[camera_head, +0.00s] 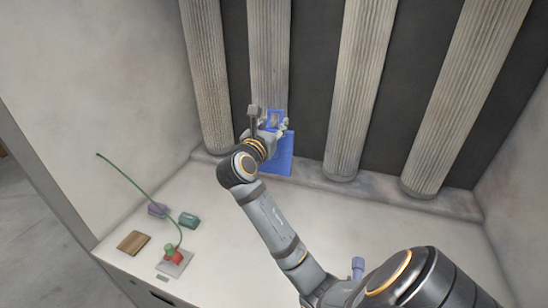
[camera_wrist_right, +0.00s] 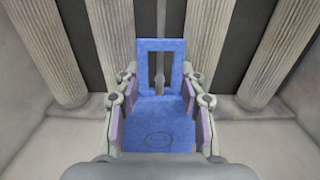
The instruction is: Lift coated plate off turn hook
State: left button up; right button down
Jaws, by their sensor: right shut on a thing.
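A blue plate (camera_wrist_right: 165,108) with a rectangular window near its top is between the fingers of my right gripper (camera_wrist_right: 158,106), which is shut on it. In the head view, the plate (camera_head: 281,160) shows beyond the gripper (camera_head: 268,133), in front of the fluted columns. A thin grey rod (camera_wrist_right: 160,77) shows through the plate's window in the right wrist view, and a thin vertical line continues above the plate. I cannot tell whether the rod passes through the window or stands behind it, nor make out the hook's shape. My left gripper is not in view.
Several fluted grey columns (camera_head: 364,85) stand along the dark back wall, on a stone ledge (camera_head: 382,197). The middle of the pale surface is clear.

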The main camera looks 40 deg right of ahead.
aim_at(271, 128)
jog(key=shift+s+a, duration=0.15)
jog(key=shift+a, duration=0.2)
jog(key=shift+p+v, duration=0.8)
jog(key=shift+v, duration=0.7)
jog(key=shift+d, duration=0.1)
